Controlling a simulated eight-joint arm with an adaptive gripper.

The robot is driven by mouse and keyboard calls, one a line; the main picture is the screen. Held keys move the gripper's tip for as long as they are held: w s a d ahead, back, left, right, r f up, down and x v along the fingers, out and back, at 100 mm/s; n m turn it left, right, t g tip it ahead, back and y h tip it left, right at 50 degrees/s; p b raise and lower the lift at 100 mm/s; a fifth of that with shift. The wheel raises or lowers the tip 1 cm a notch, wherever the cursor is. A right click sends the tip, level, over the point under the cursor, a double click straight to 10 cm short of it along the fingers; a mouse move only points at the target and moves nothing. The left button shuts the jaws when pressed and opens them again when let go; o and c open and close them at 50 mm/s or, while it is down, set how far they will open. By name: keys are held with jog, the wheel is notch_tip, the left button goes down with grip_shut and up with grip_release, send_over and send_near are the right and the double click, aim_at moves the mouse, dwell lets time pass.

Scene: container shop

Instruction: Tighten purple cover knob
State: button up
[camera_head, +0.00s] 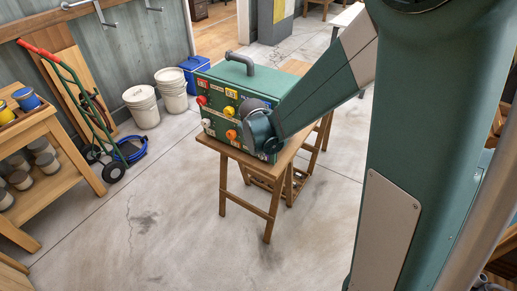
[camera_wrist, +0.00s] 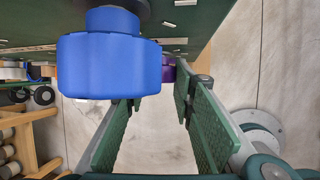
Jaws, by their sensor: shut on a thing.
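The purple cover knob (camera_wrist: 168,70) shows in the wrist view as a small strip behind a much larger, nearer blue knob (camera_wrist: 110,62). The blue knob hides most of it. My gripper (camera_wrist: 157,88) has its two green ribbed fingers reaching toward the purple knob, the right fingertip right beside it. The left fingertip is partly hidden behind the blue knob. The gripper is shut on the purple knob. In the head view my wrist covers the right end of the green box's (camera_head: 230,78) front, and the purple knob is hidden there.
The box stands on a wooden trestle table (camera_head: 270,168). Its front also has a red knob (camera_head: 202,100), a yellow knob (camera_head: 229,111) and an orange knob (camera_head: 231,134). A wooden shelf (camera_head: 60,165), hand truck (camera_head: 85,105) and white buckets (camera_head: 142,106) stand left. The floor in front is clear.

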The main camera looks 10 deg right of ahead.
dwell(0.3)
jog(key=o, duration=0.9)
jog(key=shift+r, duration=0.15)
jog(key=shift+v, duration=5.85)
jog(key=shift+s+d, duration=0.1)
jog(key=shift+s, duration=0.05)
jog(key=shift+s, duration=0.1)
